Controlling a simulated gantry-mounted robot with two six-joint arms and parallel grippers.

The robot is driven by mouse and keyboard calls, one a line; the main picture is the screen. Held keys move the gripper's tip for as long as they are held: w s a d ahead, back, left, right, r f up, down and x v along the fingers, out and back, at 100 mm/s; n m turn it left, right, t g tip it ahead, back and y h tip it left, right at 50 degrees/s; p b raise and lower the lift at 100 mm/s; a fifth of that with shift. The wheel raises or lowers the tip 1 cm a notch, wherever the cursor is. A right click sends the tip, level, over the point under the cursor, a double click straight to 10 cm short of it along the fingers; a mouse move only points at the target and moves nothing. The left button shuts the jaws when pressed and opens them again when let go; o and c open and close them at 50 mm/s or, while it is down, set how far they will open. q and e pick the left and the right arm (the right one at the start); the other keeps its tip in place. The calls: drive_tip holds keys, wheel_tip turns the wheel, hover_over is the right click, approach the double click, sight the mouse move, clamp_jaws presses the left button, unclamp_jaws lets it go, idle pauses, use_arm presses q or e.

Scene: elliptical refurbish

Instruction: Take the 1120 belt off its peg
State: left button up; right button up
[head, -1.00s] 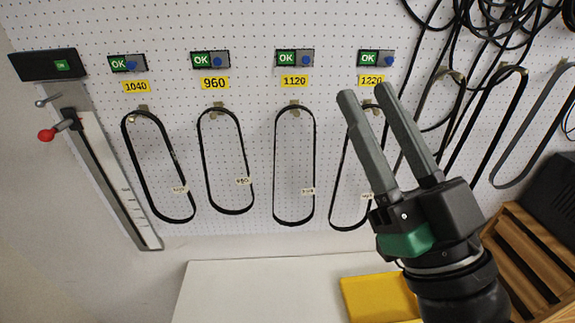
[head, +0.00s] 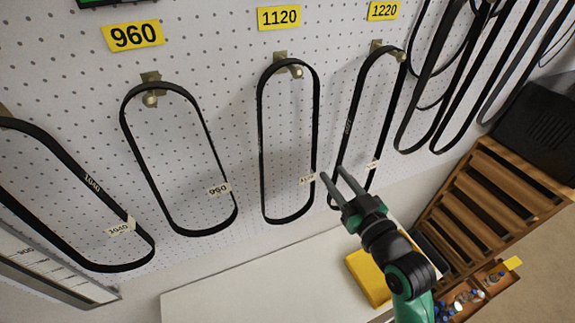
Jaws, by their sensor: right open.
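The 1120 belt (head: 260,150) is a black loop hanging on its brass peg (head: 289,68) under the yellow 1120 label (head: 279,17). A small white tag (head: 307,180) sits on its lower right side. My right gripper (head: 335,176) is open, with its two grey fingers pointing up and left, close to the lower right of the 1120 belt in the picture. It appears empty, and I cannot tell its depth from the board. My left gripper is not in view.
The 960 belt (head: 127,140) hangs to the left and the 1220 belt (head: 357,95) to the right, near my gripper. A white bench (head: 230,287) with a yellow object (head: 368,277) lies below. A wooden rack (head: 490,190) stands at the right.

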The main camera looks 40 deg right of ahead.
sight(312, 163)
drive_tip(key=x, duration=0.3)
drive_tip(key=p+x, duration=0.1)
drive_tip(key=x, duration=0.2)
drive_tip(key=a+x, duration=0.1)
drive_tip(key=x, duration=0.2)
drive_tip(key=shift+w+d+r+p, duration=0.15)
drive_tip(key=shift+w+r+p, duration=0.2)
drive_tip(key=shift+w, duration=0.15)
drive_tip(key=shift+f, duration=0.1)
clamp_jaws()
idle(0.8)
